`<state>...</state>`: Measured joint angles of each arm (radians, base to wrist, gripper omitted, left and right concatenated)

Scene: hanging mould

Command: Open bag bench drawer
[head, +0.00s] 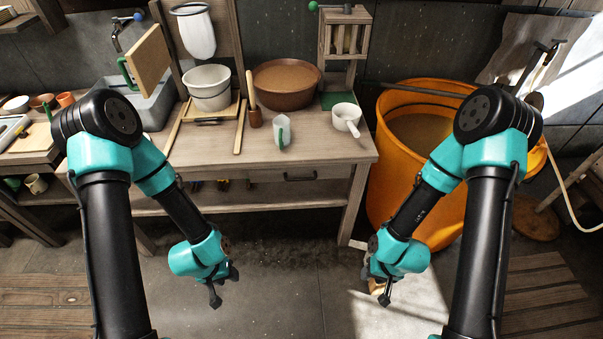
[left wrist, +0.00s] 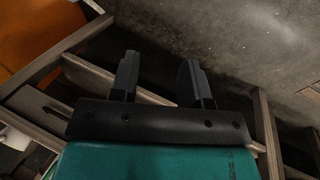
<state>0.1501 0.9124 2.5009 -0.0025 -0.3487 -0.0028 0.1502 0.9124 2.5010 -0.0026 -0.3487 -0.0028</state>
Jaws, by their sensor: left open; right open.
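The wooden bench (head: 215,150) stands at the back centre. Its drawer (head: 278,177) sits under the bench top at the right, front flush with the frame, with a dark bar handle (head: 300,177). The drawer looks shut. My left gripper (head: 225,285) hangs low in front of the bench, below and left of the handle, apart from it. In the left wrist view its two dark fingers (left wrist: 160,78) are spread with nothing between them. My right gripper (head: 380,288) is open and empty, in front of the orange barrel, right of the drawer.
A large orange barrel (head: 390,178) stands right of the bench. On the bench top are a brown bowl (head: 286,84), a white bucket (head: 208,87), a white dipper (head: 346,118) and a cup (head: 282,131). A lower shelf (head: 270,200) runs beneath. The floor in front is clear.

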